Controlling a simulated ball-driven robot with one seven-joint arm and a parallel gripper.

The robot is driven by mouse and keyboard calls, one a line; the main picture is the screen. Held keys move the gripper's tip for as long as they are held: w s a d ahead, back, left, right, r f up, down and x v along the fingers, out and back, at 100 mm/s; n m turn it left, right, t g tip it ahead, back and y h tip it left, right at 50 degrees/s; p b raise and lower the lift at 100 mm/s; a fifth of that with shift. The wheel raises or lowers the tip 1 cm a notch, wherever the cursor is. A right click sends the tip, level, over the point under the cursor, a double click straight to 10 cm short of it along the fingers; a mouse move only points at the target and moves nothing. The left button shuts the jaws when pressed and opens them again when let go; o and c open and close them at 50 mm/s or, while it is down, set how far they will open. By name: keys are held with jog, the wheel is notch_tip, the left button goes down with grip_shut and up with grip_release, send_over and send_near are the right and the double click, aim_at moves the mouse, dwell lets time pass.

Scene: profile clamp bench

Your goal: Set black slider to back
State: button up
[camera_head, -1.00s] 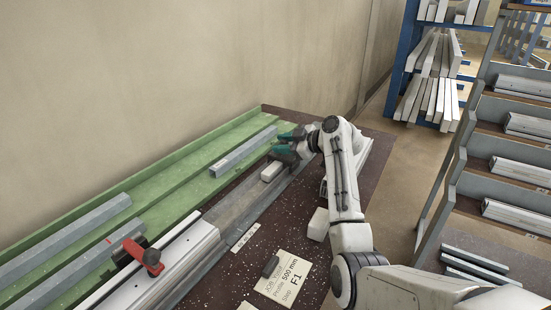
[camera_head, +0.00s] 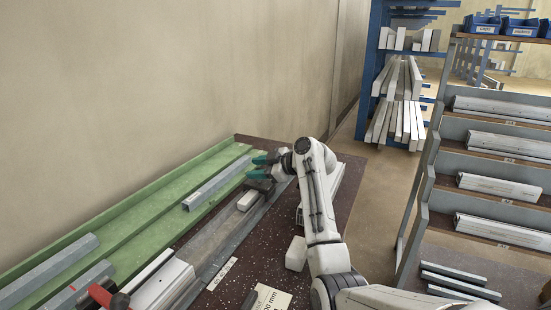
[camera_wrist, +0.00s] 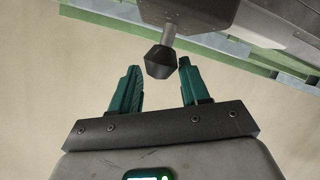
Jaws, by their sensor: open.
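In the wrist view, a black tapered knob (camera_wrist: 160,62) on a short grey stem joins a dark grey block (camera_wrist: 188,14), which looks like the black slider. My gripper (camera_wrist: 159,66) is open, with one teal finger on either side of the knob. I cannot tell whether either finger touches it. In the head view, my gripper (camera_head: 259,167) is over the far part of the bench rail (camera_head: 212,245). The slider is not clearly visible there, apparently hidden by my gripper and arm.
A pale block (camera_head: 248,200) sits on the rail just nearer than my gripper. A green rack (camera_head: 150,215) with grey profiles runs along the wall. A red clamp handle (camera_head: 101,295) is at lower left. A white block (camera_head: 296,253) stands beside my arm. Shelves stand right.

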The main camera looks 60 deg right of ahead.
jog(key=s+a+r, duration=0.6)
jog(key=s+r, duration=0.5)
jog(key=s, duration=0.1)
jog(key=shift+s+a+r, duration=0.2)
jog(key=shift+a, duration=0.1)
jog(key=shift+p, duration=0.3)
